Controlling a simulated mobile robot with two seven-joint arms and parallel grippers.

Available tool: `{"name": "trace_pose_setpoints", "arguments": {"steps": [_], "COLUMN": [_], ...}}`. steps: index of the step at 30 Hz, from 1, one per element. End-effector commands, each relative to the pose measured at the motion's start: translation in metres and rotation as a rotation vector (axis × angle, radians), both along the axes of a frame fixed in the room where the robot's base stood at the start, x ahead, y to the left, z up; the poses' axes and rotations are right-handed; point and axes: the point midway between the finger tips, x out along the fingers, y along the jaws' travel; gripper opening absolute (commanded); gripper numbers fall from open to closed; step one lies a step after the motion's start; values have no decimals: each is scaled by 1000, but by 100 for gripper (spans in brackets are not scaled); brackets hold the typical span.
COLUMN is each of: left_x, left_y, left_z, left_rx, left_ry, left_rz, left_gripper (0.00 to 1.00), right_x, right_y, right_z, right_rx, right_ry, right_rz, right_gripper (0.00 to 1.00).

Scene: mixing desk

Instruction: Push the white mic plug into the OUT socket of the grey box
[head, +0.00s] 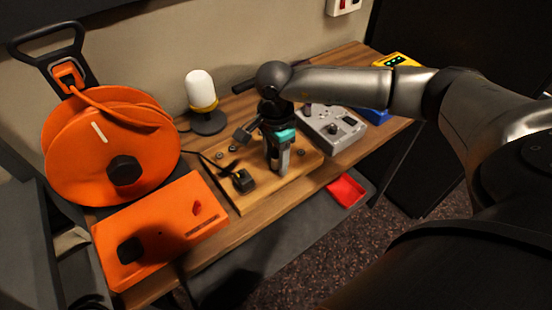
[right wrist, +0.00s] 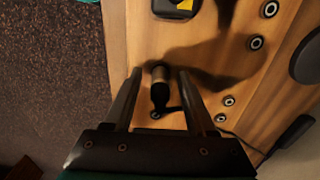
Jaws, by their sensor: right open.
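The grey box (head: 333,128) stands on the desk right of the wooden board, with a knob and a small dark window on top. I cannot read any OUT marking. My right gripper (head: 283,168) points down over the board, left of the grey box. In the right wrist view its two fingers are open, on either side of a small dark plug-like part (right wrist: 160,94) with a pale brown end. I cannot tell if the fingers touch it. I cannot make out a plug that is clearly white. My left gripper is not in view.
The wooden board (head: 243,203) bears several round sockets and a black-and-yellow part (head: 243,181). An orange cable reel (head: 85,145), an orange panel (head: 160,235) and a white lamp (head: 200,88) stand left. A red tray (head: 346,190) lies low in front; blue and yellow boxes stand right.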

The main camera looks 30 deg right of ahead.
Motion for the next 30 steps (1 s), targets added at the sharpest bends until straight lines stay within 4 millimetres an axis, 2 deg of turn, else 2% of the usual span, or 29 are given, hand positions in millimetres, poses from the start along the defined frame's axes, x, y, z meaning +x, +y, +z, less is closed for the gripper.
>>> {"name": "trace_pose_setpoints", "arguments": {"steps": [23, 30], "left_x": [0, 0], "left_y": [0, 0], "left_z": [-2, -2], "left_rx": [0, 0], "left_ry": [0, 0], "left_rz": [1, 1], "left_gripper": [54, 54], "right_x": [0, 0], "right_y": [0, 0], "right_z": [0, 0], "right_rx": [0, 0], "right_ry": [-1, -1], "right_rz": [0, 0], "right_gripper": [56, 29]}}
